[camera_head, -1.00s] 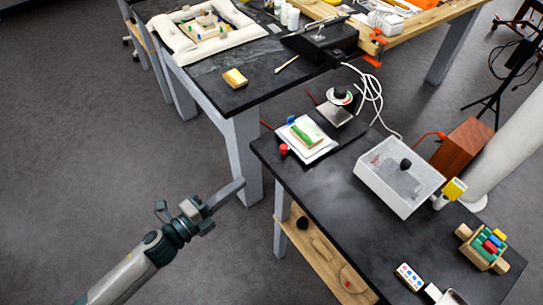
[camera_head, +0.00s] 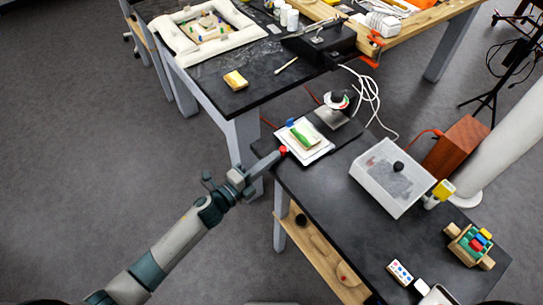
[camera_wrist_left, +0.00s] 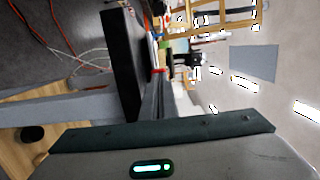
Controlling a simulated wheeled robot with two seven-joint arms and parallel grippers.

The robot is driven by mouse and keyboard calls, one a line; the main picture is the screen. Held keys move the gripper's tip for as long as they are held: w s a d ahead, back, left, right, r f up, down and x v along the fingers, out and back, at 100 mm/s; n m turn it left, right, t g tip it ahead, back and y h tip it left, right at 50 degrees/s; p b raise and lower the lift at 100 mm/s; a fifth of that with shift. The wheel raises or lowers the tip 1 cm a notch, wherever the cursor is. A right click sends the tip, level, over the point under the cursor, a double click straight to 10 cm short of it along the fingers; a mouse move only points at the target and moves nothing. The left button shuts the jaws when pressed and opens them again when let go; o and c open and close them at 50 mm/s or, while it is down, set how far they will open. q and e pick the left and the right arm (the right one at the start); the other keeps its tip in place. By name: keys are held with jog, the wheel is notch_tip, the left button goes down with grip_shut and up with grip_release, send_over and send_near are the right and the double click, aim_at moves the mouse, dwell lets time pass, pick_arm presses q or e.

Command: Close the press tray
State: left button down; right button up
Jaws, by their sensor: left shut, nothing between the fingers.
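In the left wrist view the shut fingers (camera_wrist_left: 160,98) point at a small red part (camera_wrist_left: 157,71) beside the dark bench slab. My right gripper is out of view.
The dark bench (camera_head: 345,185) carries a clear-lidded white box (camera_head: 392,178) and a wooden rack of coloured pieces (camera_head: 468,244). White cable loops behind the press. Floor at left is free.

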aim_at(287, 152)
pick_arm(q)
jog(key=shift+w+d, duration=0.1)
jog(key=shift+d, duration=0.05)
